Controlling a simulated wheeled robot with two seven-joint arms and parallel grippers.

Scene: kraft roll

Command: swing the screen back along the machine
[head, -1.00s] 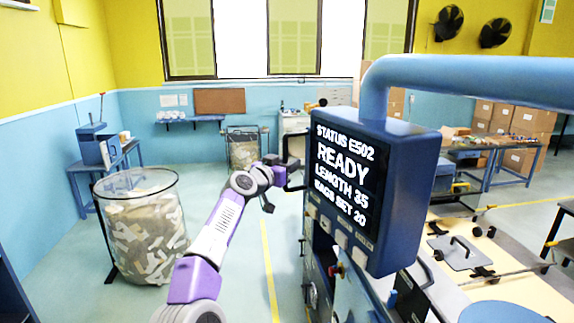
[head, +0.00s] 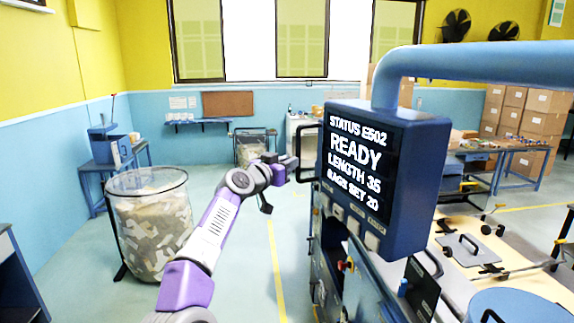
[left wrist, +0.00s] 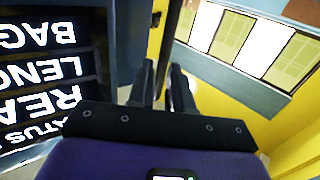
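The screen (head: 352,165) is a blue box with a black display reading READY. It hangs from a thick blue tube arm (head: 480,62) over the machine (head: 335,262), and its face is turned toward the lower left. A black handle (head: 308,127) stands out from its left edge. My left gripper (head: 292,167) is at this handle. In the left wrist view its two dark fingers (left wrist: 161,88) stand close together with the dark handle bar (left wrist: 172,35) between them, and the screen (left wrist: 40,75) shows at left. The fingertips' contact is partly hidden. My right gripper is out of view.
A clear bin of scraps (head: 150,225) stands on the floor at left. The floor (head: 240,270) between bin and machine is clear, with a yellow line. A worktable with tools (head: 525,270) is right of the screen; stacked cartons (head: 525,110) stand behind.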

